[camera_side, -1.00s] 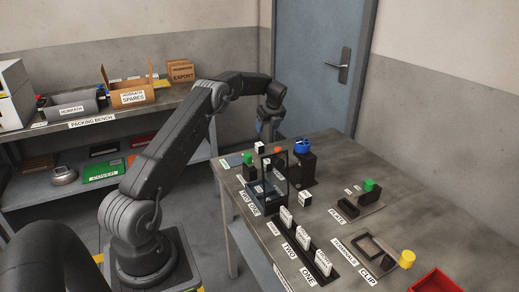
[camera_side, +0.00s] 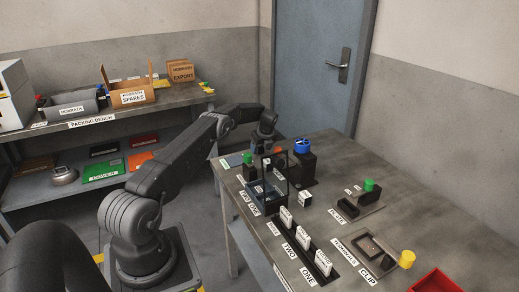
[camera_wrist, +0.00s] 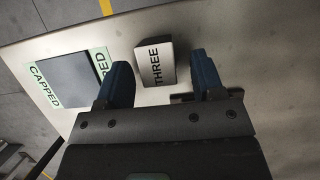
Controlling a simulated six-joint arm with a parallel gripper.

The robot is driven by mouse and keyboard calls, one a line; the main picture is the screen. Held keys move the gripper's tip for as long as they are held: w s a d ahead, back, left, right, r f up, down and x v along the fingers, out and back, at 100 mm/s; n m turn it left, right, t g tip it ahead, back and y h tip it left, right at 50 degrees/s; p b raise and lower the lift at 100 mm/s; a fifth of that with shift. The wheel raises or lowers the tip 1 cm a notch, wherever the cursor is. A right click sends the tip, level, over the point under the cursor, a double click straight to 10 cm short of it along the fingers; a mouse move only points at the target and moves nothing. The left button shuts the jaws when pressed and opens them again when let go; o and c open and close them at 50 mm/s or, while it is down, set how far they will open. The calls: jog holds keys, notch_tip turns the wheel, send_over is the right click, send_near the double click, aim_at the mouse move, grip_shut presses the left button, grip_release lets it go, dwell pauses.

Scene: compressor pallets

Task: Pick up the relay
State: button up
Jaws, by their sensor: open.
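My gripper (camera_wrist: 158,70) is open in the wrist view, with one dark blue finger on each side of a small block (camera_wrist: 155,64). The block has a white face marked THREE and a dark side. I see gaps between it and both fingers. In the side view my gripper (camera_side: 264,146) is low over the table's far left corner and hides that block. Another small white-and-dark block (camera_side: 305,199) stands near the middle of the table. No label reads relay, so I cannot tell for certain which block it is.
A card marked CAPPED (camera_wrist: 42,86) lies left of the block. A clear-sided dark frame (camera_side: 275,172), a black post with a blue top (camera_side: 303,163) and a green-topped piece (camera_side: 248,158) stand near my gripper. Upright white cards (camera_side: 303,239) are in front.

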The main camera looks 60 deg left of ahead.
jog(key=c, duration=1)
